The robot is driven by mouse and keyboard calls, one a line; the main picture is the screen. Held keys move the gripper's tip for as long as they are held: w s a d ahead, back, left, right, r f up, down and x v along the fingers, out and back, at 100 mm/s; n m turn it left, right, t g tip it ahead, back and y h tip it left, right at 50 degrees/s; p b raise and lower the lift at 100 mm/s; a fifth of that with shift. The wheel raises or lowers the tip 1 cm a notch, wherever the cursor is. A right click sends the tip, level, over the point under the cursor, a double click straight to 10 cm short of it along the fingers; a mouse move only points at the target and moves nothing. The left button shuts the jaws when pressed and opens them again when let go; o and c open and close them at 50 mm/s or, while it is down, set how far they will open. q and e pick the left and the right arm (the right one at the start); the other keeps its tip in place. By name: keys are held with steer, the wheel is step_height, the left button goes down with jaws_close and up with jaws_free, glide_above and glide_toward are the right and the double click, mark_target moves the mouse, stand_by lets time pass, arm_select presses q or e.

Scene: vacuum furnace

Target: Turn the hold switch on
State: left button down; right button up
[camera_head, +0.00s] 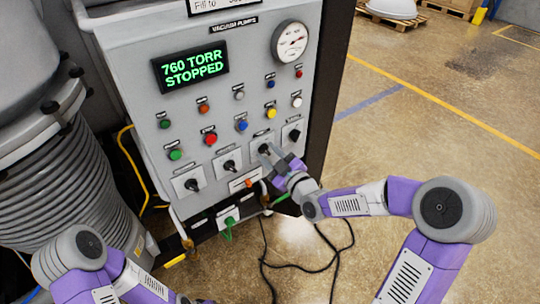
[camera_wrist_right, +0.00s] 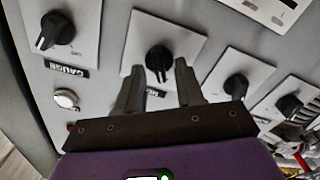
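The grey control panel (camera_head: 215,120) has a bottom row of black rotary switches on white plates. My right gripper (camera_head: 272,156) is at the third switch from the left (camera_head: 265,149). In the right wrist view, the fingers (camera_wrist_right: 160,72) are open, one on each side of that black knob (camera_wrist_right: 158,56), with visible gaps between knob and fingers. The label by this knob is mostly hidden by the fingers, so I cannot read whether it is the hold switch. My left arm shows at the lower left, but its gripper is out of view.
A neighbouring switch labelled GAUGE (camera_wrist_right: 56,30) sits close by; two others lie on the opposite side. Coloured buttons, a dial gauge (camera_head: 290,42) and a display (camera_head: 190,67) reading 760 TORR STOPPED are above. Cables (camera_head: 305,267) lie on the floor. The right-hand floor is open.

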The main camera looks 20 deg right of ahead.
steer(key=shift+c, duration=0.3)
jaws_close()
steer(key=m, duration=0.8)
steer(key=m+b, duration=0.1)
steer(key=m, duration=0.2)
steer(key=shift+w+d+m, duration=0.15)
steer(key=shift+d+m, duration=0.1)
steer(key=shift+m, duration=0.15)
stand_by(0.5)
steer(key=shift+o, duration=0.3)
jaws_free()
